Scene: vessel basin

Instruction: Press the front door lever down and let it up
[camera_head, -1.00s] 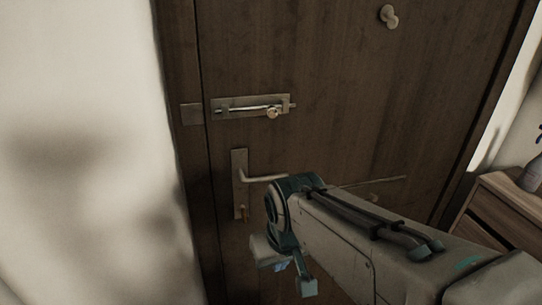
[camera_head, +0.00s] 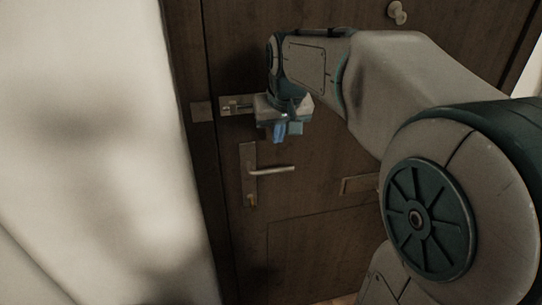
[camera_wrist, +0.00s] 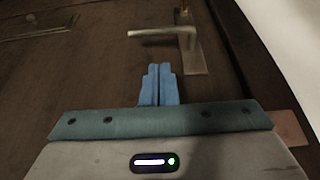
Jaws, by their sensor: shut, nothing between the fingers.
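The door lever (camera_head: 270,169) is a metal handle that reaches right, near level, from an upright plate (camera_head: 250,185) on the dark wooden door (camera_head: 310,220). My gripper (camera_head: 279,132) is above the lever in the head view, its blue fingers pointing down and apart from it. In the wrist view the blue fingers (camera_wrist: 158,84) are shut together and empty. The lever (camera_wrist: 155,33) lies beyond their tips there, with its plate (camera_wrist: 195,55) to the right of them. The head view does not show the depth between fingers and door clearly.
A slide bolt (camera_head: 232,105) is partly hidden behind my gripper. A round knob (camera_head: 397,13) is high on the door. A mail slot (camera_head: 360,184) is right of the lever, partly behind my arm. A pale wall (camera_head: 80,160) stands at the left.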

